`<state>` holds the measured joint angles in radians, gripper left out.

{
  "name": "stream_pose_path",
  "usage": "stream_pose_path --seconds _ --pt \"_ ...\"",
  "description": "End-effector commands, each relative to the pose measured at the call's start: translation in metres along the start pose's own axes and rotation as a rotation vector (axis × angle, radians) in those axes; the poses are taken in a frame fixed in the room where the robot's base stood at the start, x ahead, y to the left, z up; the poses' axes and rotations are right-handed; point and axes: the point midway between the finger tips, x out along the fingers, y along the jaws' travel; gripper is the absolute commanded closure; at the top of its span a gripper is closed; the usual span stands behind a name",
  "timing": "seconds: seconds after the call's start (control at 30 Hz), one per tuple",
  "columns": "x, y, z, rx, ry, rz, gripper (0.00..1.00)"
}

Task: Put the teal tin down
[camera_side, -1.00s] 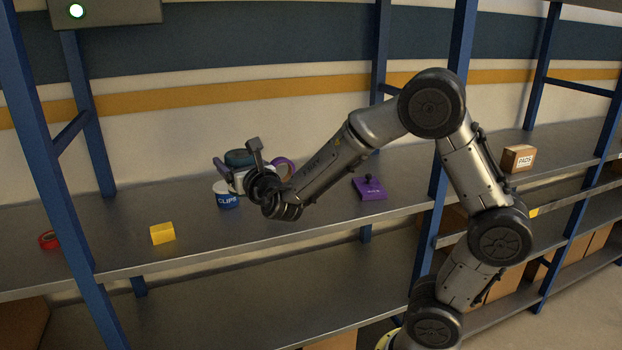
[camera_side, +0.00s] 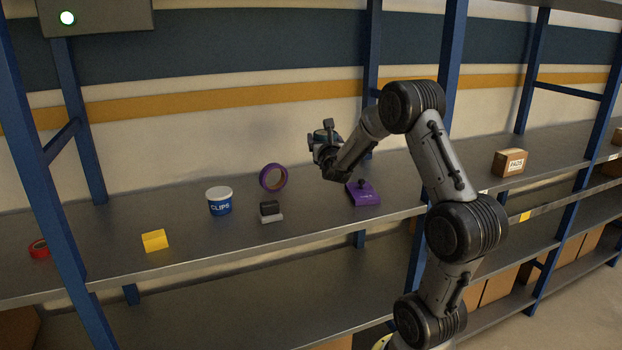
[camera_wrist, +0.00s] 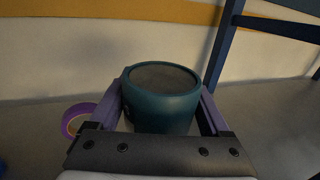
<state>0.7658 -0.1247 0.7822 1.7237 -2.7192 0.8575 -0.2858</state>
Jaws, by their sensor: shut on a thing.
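The teal tin (camera_wrist: 160,108) is between the two fingers of my gripper (camera_wrist: 160,92) in the wrist view. It is upright with its dull grey-brown round top facing up. My gripper is shut on it. In the side view, my gripper (camera_side: 324,150) is towards the back of the shelf (camera_side: 200,250), left of the purple block with a black knob (camera_side: 363,193). There the tin is mostly hidden by the gripper and too small to make out clearly. The gripper appears above the shelf surface; whether the tin's base touches it I cannot tell.
A purple ring (camera_side: 273,177) stands on edge left of my gripper. A black-and-grey item (camera_side: 270,211), a CLIPS tub (camera_side: 220,202), a yellow block (camera_side: 155,240) and a red roll (camera_side: 39,248) lie farther left. A PADS box (camera_side: 510,162) stands right. Blue posts (camera_side: 450,80) frame the shelf.

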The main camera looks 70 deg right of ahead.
Motion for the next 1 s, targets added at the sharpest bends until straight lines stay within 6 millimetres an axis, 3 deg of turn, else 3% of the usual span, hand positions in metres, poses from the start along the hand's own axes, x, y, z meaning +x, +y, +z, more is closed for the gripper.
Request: stream_pose_path --seconds 0.43,0.6,1.0 --pt "0.086 0.016 -0.04 0.0 0.001 -0.001 1.0" --pt "0.11 0.021 -0.071 -0.001 0.001 0.0 1.0" --pt "0.132 0.026 -0.097 0.0 -0.002 0.0 1.0"
